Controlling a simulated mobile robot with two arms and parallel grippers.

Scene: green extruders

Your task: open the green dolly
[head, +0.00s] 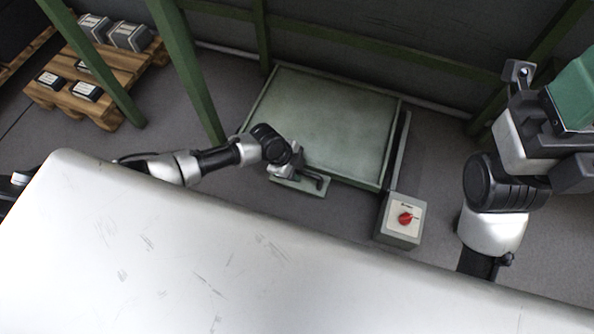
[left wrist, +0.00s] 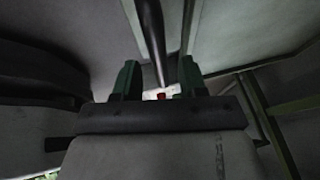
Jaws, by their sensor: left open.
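The green dolly (head: 325,115) is a flat, pale-green box with a darker green rim, standing on the floor beyond the white surface. A dark bent handle (head: 319,180) shows at its near edge, beside a small green plate (head: 306,188). My left gripper (head: 298,174) is at this handle, its jaws partly hidden by my wrist. In the left wrist view the two green fingers (left wrist: 160,78) stand apart, with a dark bar (left wrist: 153,35) reaching down between them; I cannot tell whether they touch it. Of my right arm, dark and silver links show at the right; its jaws cannot be made out.
A grey box with a red knob (head: 405,218) stands right of the dolly's near corner. Green posts (head: 188,65) and rails (head: 360,55) frame the dolly. A wooden pallet (head: 105,75) with several grey boxes lies at upper left. A white surface (head: 230,270) fills the foreground.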

